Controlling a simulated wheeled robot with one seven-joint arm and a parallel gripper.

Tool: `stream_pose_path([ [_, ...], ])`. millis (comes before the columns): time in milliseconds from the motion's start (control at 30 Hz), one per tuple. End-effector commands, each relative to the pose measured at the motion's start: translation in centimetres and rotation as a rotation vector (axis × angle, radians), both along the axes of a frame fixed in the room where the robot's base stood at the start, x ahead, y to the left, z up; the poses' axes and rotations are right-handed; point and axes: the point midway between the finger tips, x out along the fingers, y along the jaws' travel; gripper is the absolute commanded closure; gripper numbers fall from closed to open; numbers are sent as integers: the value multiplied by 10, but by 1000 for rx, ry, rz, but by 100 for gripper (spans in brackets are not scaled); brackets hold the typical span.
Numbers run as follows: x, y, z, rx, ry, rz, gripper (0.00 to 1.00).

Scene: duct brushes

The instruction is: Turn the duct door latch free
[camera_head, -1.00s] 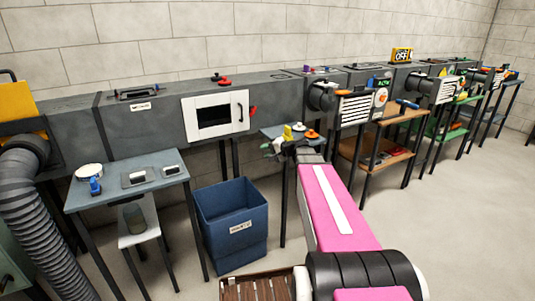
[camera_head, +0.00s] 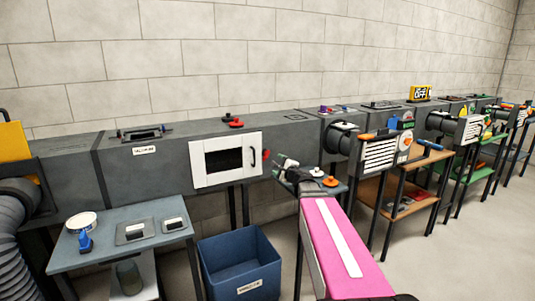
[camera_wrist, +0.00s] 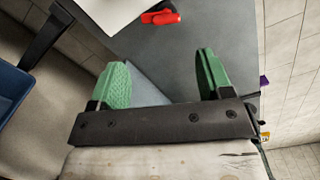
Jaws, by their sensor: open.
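The duct door (camera_head: 202,182) is a white framed panel with a dark window and a black handle (camera_head: 254,157), set in the front of the grey duct and looking shut. In the wrist view the red latch (camera_wrist: 162,17) lies at the top, by the white door's edge (camera_wrist: 108,12). My gripper (camera_head: 283,166) is just right of and slightly below the latch. In the wrist view my gripper (camera_wrist: 162,79) has its green fingers apart, with nothing between them and the latch beyond their tips.
A blue bin (camera_head: 238,266) stands below the door. A grey table (camera_head: 120,229) is at left. A vent unit (camera_head: 378,153) juts out at right.

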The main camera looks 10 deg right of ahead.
Motion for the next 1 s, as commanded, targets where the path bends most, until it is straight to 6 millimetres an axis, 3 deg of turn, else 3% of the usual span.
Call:
stream_pose_path([
  [267, 9, -1, 3, 50, 7, -38, 28],
  [800, 90, 25, 3, 47, 6, -34, 28],
  [1000, 103, 30, 3, 47, 6, -36, 28],
])
